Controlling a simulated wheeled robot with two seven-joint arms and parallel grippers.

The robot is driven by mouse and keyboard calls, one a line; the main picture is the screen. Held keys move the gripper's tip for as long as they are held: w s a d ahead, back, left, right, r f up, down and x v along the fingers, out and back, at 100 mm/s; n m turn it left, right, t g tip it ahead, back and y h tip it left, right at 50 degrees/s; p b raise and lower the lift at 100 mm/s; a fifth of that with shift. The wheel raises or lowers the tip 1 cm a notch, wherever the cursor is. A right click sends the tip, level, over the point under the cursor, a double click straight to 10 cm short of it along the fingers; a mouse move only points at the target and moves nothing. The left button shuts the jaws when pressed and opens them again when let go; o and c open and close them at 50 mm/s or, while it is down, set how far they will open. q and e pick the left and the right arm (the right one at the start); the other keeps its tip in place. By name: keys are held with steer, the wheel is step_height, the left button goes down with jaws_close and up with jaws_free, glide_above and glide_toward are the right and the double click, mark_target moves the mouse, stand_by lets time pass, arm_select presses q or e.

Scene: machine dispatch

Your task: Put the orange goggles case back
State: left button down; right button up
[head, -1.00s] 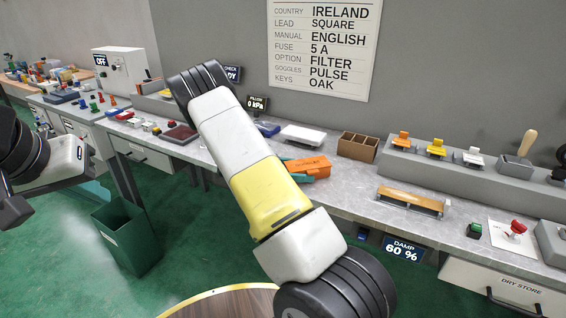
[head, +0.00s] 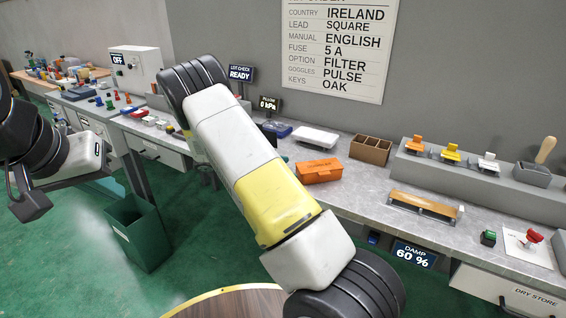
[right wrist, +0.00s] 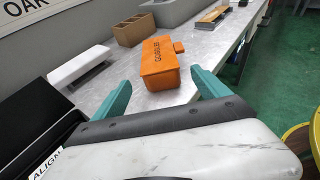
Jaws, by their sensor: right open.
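The orange goggles case (head: 319,171) sits closed on the grey worktop, left of the brown divided box. In the right wrist view the case (right wrist: 161,66) is ahead, with dark lettering on its top and a small tab on its right side. My right gripper (right wrist: 160,79) is open and empty, its two teal fingers apart on either side of the case's near end. In the head view my right arm hides most of that gripper. My left gripper (head: 103,186) is at the left, away from the worktop, its fingers mostly hidden.
A brown divided box (head: 370,150) and a white flat block (head: 316,137) stand behind the case. A wood-topped tray (head: 424,205) lies to its right. A grey raised shelf (head: 456,175) carries colored plugs. A green bin (head: 139,232) stands on the floor.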

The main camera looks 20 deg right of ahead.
steer(key=shift+v, duration=0.75)
steer(key=s+a+r+m+t+y, duration=0.3)
steer(key=s+r+m+y, duration=0.5)
steer(key=s, duration=0.6)
steer(key=s+a+r+m+t+y, duration=0.4)
steer(key=s+a+r+m+y, duration=0.2)
steer(key=s+r, duration=0.7)
steer(key=s+m+y, duration=0.1)
steer(key=m+y, duration=0.1)
steer(key=shift+m+y, duration=0.3)
steer(key=shift+y, duration=0.1)
steer(key=shift+c, duration=0.3)
